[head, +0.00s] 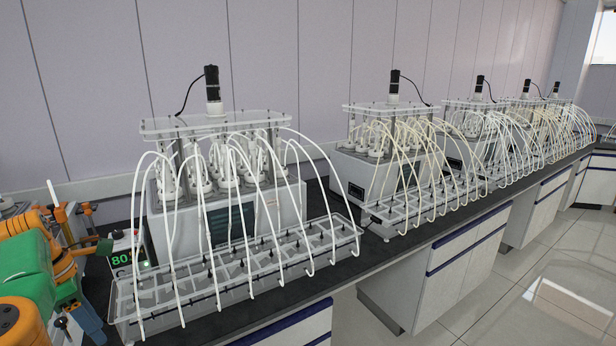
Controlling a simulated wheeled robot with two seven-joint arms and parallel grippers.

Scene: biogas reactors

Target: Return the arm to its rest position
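My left arm, orange and green, comes in at the lower left edge of the head view. Its gripper (84,244) is beside the left end of the nearest reactor unit, close to a small device with a green "80" readout (122,260). The fingers are small and partly overlapped by the arm, so I cannot tell whether they are open or shut. I see nothing clearly held in them. My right arm and gripper are not in view.
The nearest reactor unit (232,218) has looping white tubes and a clear tray (122,308) in front. Several similar units, such as the second one (352,170), stand along the dark bench (345,262). The floor (480,310) at right is clear.

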